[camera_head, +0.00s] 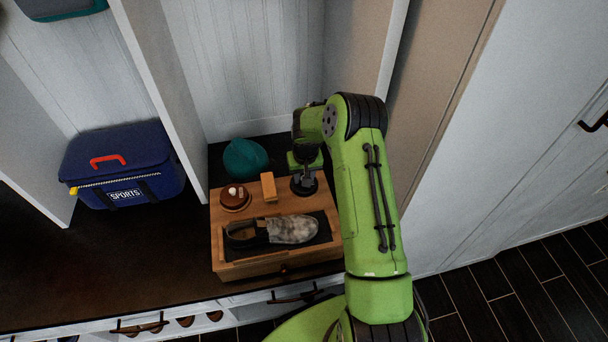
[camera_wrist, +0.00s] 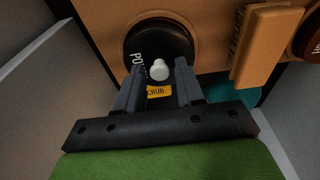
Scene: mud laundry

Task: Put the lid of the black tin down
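The black tin (camera_head: 304,186) stands at the back right of the wooden shoe-care box, directly below my gripper (camera_head: 304,168). In the wrist view its round black lid (camera_wrist: 181,41) carries a white knob (camera_wrist: 160,69) and partly hidden lettering. My gripper (camera_wrist: 160,72) is over the lid with its fingers apart, one on each side of the knob. Gaps show between the knob and both fingers, so nothing appears held. The lid appears to sit on the tin; the tin's side is hidden from the wrist view.
The wooden box (camera_head: 226,256) also bears a brown tin (camera_head: 235,197), a wooden brush (camera_head: 269,187) and a shoe (camera_head: 290,229). A teal object (camera_head: 245,158) lies behind it. A blue sports bag (camera_head: 122,165) stands left. Cubby walls flank the bench; its left front (camera_head: 110,265) is clear.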

